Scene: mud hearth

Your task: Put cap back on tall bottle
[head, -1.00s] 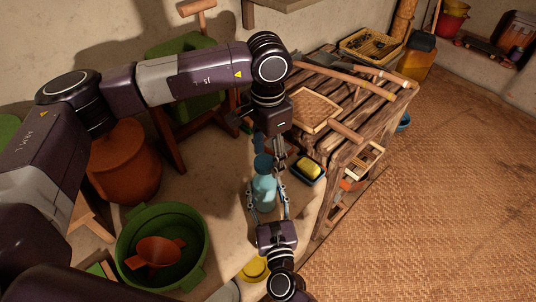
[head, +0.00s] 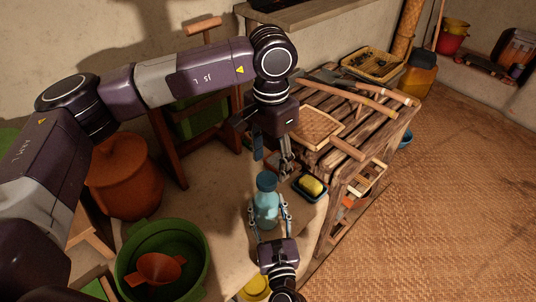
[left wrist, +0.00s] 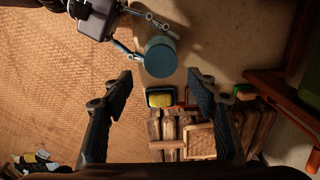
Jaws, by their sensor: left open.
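The tall bottle (head: 267,212) is light blue and stands upright on the pale ledge in the head view. Its dark teal cap (head: 266,181) sits on its top, and the cap also shows from above in the left wrist view (left wrist: 160,60). My left gripper (head: 272,160) is open and empty, just above the cap; in the left wrist view its fingers are spread with the cap ahead of the gap. My right gripper (head: 268,212) comes from below, with its fingers on both sides of the bottle. Whether the cap is fully seated I cannot tell.
A yellow sponge (head: 312,186) in a dark dish lies right of the bottle. A slatted wooden table (head: 380,125) with a woven tray (head: 315,127) is beyond it. A green basin (head: 195,280) holding an orange pot (head: 158,268) is at left. The woven floor at right is open.

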